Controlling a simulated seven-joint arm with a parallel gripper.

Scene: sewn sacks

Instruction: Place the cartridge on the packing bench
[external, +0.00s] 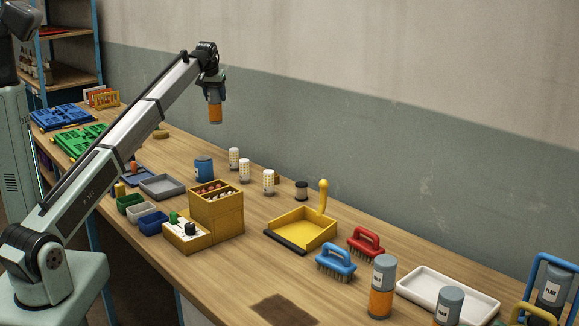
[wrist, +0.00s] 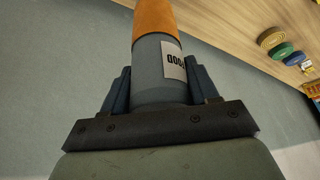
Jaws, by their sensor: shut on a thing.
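My gripper (external: 211,88) is shut on a cartridge (external: 215,112) with a grey upper part and an orange lower part. The cartridge hangs roughly upright in the air above the far part of the long wooden bench (external: 235,275), clear of its surface. In the wrist view the cartridge (wrist: 158,75) sits between the two dark fingers (wrist: 160,90). A white label with dark lettering shows on its grey part, and its orange end points away from the gripper.
Similar grey-and-orange cartridge (external: 382,288) stands near a white tray (external: 445,295). Yellow dustpan (external: 303,229), brushes (external: 337,261), yellow box (external: 217,215) and several white jars (external: 244,170) crowd the middle. Green (external: 83,140) and blue (external: 62,116) trays lie far left. The near middle edge is mostly clear.

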